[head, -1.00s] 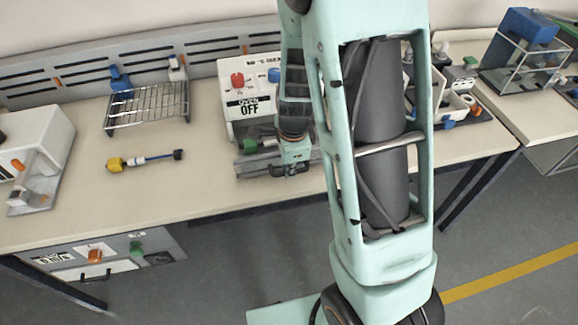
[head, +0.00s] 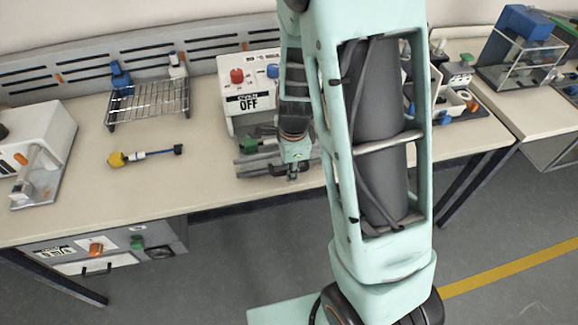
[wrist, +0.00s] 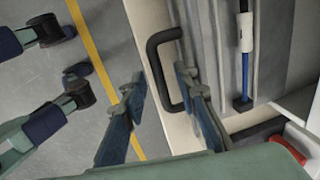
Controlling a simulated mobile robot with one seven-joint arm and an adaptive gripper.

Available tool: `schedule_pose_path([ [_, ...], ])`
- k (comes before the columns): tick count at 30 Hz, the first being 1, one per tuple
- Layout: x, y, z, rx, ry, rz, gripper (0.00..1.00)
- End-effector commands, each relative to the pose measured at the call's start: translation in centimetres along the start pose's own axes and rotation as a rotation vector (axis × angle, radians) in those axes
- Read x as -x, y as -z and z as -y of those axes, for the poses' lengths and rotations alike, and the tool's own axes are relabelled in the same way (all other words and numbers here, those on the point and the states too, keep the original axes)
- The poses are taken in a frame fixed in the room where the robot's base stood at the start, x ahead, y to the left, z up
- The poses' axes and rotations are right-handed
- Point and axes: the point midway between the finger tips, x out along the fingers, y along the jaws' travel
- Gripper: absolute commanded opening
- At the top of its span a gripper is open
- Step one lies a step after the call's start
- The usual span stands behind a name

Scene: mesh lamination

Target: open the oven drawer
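A white machine with a red knob, a blue knob and an "OFF" label, which I take to be the oven (head: 250,100), stands on the bench. A low grey drawer (head: 248,168) lies at its front; it also shows in the wrist view (wrist: 283,55). A black U-shaped handle (wrist: 154,70) is on its front side. My gripper (wrist: 160,80) is open, with one finger on each side of the handle bar and a gap visible on the left. Contact on the right cannot be told. In the head view my gripper (head: 292,170) is small and partly hidden by my arm.
A wire rack (head: 150,104) and a yellow, white and blue tool (head: 146,155) lie to the left. A white device (head: 45,140) stands at the far left, above an under-bench unit (head: 100,255).

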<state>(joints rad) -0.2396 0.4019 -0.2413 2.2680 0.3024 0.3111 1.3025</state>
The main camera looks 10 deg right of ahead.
Motion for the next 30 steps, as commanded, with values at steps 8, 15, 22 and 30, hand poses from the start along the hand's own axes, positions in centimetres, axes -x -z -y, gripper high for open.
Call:
schedule_pose_path([
  [8, 0.3, 0.0, 0.0, 0.001, 0.0, 0.0, 0.27],
  [15, 3.2, -0.1, 0.1, 0.003, 0.005, 0.002, 0.27],
  [22, 7.4, -0.1, 0.1, 0.002, 0.005, 0.002, 0.27],
  [30, 11.0, -0.1, 0.1, 0.0, 0.002, 0.002, 0.27],
])
